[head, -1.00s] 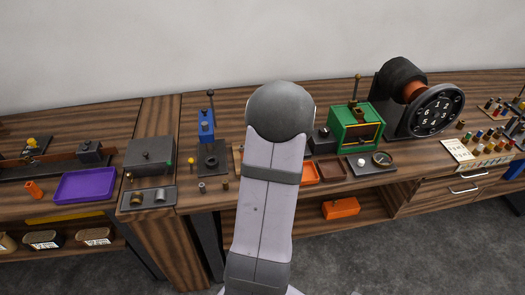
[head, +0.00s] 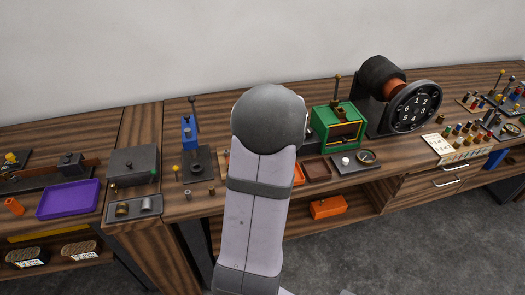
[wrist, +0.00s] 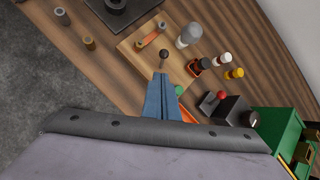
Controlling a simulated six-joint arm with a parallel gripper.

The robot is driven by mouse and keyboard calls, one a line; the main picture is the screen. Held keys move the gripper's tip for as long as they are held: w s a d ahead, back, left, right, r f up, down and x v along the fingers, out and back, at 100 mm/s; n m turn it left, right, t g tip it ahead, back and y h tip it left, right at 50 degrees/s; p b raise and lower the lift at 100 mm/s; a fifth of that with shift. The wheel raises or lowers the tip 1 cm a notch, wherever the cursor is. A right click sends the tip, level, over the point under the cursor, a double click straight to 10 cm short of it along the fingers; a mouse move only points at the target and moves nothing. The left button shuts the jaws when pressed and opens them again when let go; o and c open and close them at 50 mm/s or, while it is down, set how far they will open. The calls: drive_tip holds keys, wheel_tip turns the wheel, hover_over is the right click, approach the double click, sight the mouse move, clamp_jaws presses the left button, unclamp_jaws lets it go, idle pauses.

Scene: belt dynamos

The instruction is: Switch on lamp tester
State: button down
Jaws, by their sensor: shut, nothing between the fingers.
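A light wooden board, which looks like the lamp tester (wrist: 133,56), lies on the bench in the wrist view. It bears a grey bulb-like cylinder (wrist: 188,37), an orange strip between two posts (wrist: 150,37) and a lever with a dark ball knob (wrist: 163,54). My gripper (wrist: 160,76) has its blue fingers together, empty, with the tips just below the knob in the picture. I cannot tell whether they touch it. In the head view my arm hides most of the board and the gripper.
Close to the board are a white-capped bottle (wrist: 224,59), a yellow-capped one (wrist: 235,73) and a dark box with a red ball lever (wrist: 220,96). A green cabinet (head: 337,128) stands to the right. A dark base with a round socket (head: 197,166) is at the left.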

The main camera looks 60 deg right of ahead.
drive_tip(key=v, duration=0.9)
drive_tip(key=shift+a+r, duration=0.3)
drive_tip(key=shift+r, duration=0.05)
drive_tip(key=shift+w, duration=0.15)
